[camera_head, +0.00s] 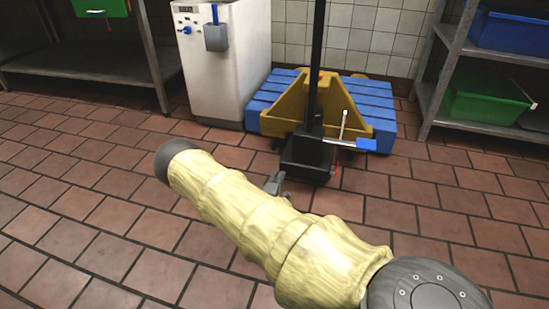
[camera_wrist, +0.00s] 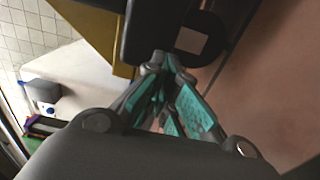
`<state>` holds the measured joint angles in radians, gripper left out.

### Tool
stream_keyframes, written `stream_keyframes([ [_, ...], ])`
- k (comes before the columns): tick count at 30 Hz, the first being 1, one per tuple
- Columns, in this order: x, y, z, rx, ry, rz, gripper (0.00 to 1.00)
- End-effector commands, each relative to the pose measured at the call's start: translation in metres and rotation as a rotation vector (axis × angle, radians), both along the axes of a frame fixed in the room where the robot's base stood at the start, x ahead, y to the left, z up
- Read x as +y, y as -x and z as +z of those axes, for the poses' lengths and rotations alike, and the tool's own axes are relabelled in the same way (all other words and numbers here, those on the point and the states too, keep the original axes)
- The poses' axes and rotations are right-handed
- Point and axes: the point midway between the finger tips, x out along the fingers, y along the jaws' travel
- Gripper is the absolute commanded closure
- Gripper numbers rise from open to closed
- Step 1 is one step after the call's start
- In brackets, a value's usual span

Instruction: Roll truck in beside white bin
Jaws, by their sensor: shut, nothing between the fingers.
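The truck has a yellow body (camera_head: 288,108), a tall black mast and a black base (camera_head: 307,155). It stands upright at the front of a blue pallet (camera_head: 372,98), to the right of the white bin (camera_head: 228,75) with a floor gap between them. My gripper (camera_head: 274,184) is shut and empty, low and just left of the truck's black base. In the wrist view my gripper's fingertips (camera_wrist: 165,60) are close below a black part of the truck (camera_wrist: 150,30); I cannot tell if they touch. The white bin also shows there (camera_wrist: 85,82).
A metal table (camera_head: 90,65) stands at the left. A metal shelf (camera_head: 440,70) with a green crate (camera_head: 487,103) and a blue crate (camera_head: 510,35) stands at the right. The tiled floor (camera_head: 90,215) in front is clear.

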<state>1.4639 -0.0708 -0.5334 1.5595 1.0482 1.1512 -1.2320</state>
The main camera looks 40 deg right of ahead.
Motion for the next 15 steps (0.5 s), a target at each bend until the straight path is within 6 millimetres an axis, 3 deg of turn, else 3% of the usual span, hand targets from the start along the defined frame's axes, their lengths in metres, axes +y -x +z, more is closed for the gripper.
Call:
stream_keyframes([
  [8, 0.004, -0.001, 0.000, -0.001, -0.001, 0.000, 1.00],
  [15, 0.029, -0.002, 0.000, -0.003, -0.002, -0.009, 1.00],
])
